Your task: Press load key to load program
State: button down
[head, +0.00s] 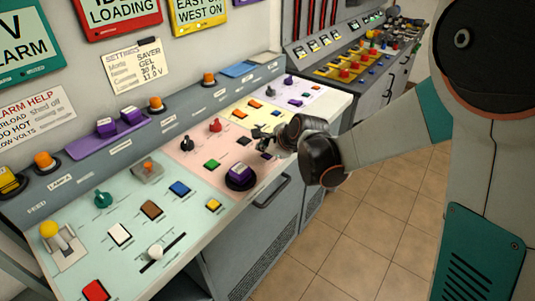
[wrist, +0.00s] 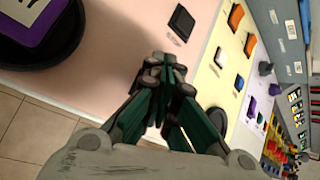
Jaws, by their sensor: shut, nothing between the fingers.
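The sloped control desk carries several coloured keys; their labels are too small to read, so I cannot tell which is the load key. On its pink panel (head: 185,148) are a black square key (head: 243,141), a green key (head: 211,164), and a purple block on a round black base (head: 240,178). My gripper (head: 259,139) is shut and empty, over the pink panel's right part, close to the black key. In the wrist view, my fingertips (wrist: 168,68) point toward the pink panel, below the black key (wrist: 182,21) and apart from it in the picture. The purple block (wrist: 25,18) shows at upper left.
A pale green panel (head: 125,200) with a lever (head: 52,232), knobs and a slider (head: 156,252) is nearer. Another console (head: 350,60) stands behind. Tiled floor (head: 370,215) is clear at right.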

aim_at(266, 156)
jog(key=shift+r+p, duration=0.55)
jog(key=shift+r, duration=0.25)
notch_tip(266, 156, up, 5)
jog(key=p, duration=0.3)
dwell(0.8)
jog(key=s+d+r+n+h, duration=0.2)
jog(key=s+d+r+n, duration=0.3)
jog(key=s+d+r, duration=0.15)
jog(key=s+d+r+n+h, duration=0.1)
jog(key=s+d+n, duration=0.5)
jog(key=s, duration=0.6)
jog(key=s+d+r+n+h, duration=0.1)
jog(key=s+d+n+h, duration=0.1)
jog(key=s+d+n, duration=0.5)
jog(key=s+n, duration=0.2)
jog(key=s, duration=0.2)
jog(key=shift+s+d+g, duration=0.3)
jog(key=shift+s, duration=0.1)
